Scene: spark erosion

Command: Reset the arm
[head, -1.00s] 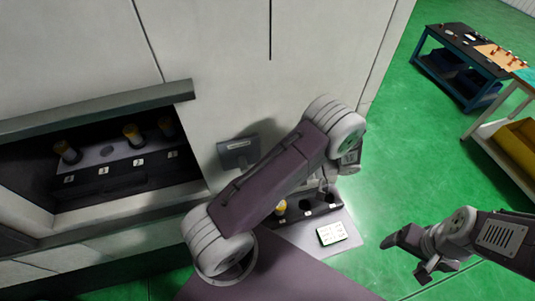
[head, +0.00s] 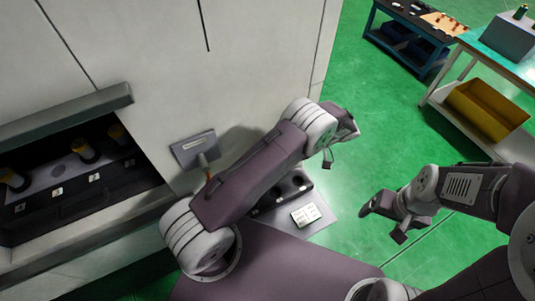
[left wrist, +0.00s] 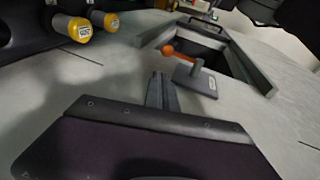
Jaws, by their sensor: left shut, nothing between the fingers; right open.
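My left arm crosses the middle of the head view, and its wrist end sits over the floor beside the grey machine wall (head: 260,60). In the left wrist view my left gripper (left wrist: 161,88) is shut with nothing between its fingers. A grey plate with an orange handle (left wrist: 182,58) stands beyond the fingertips, apart from them. In the head view the plate (head: 194,148) is on the machine front, left of my left forearm. My right gripper (head: 387,222) is open and empty over the green floor at the right.
A machine recess (head: 75,205) at the left holds several yellow-capped cylinders. A black holder (head: 292,187) and a white card (head: 305,215) lie beneath my left arm. A blue-framed table (head: 405,45) and a bench with a yellow bin (head: 487,110) stand at back right. Green floor between is clear.

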